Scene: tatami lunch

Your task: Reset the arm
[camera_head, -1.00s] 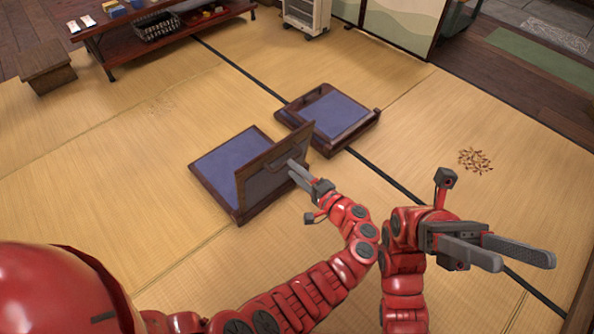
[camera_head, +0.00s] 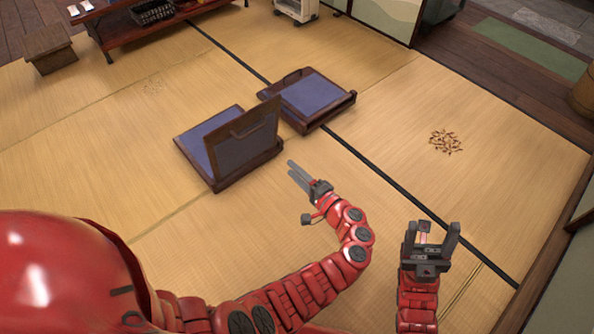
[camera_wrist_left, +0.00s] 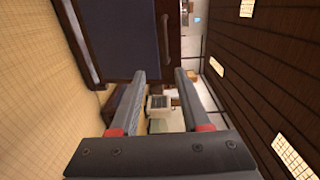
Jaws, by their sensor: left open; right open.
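My left gripper (camera_head: 303,178) is open and empty in the head view, above the tatami and just in front of the nearer floor chair (camera_head: 247,135). A small gap shows between its fingertips and the chair's upright back. In the left wrist view its two fingers (camera_wrist_left: 160,78) stand apart with nothing between them. My right gripper (camera_head: 431,232) is open and empty at the lower right of the head view, with its fingers pointing up and away. Both grippers are clear of any object.
A second floor chair (camera_head: 315,96) with a blue cushion lies behind the nearer one. Brown scraps (camera_head: 445,142) lie scattered on the tatami at the right. A low dark table (camera_head: 125,30) and a wooden stool (camera_head: 50,52) stand at the upper left.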

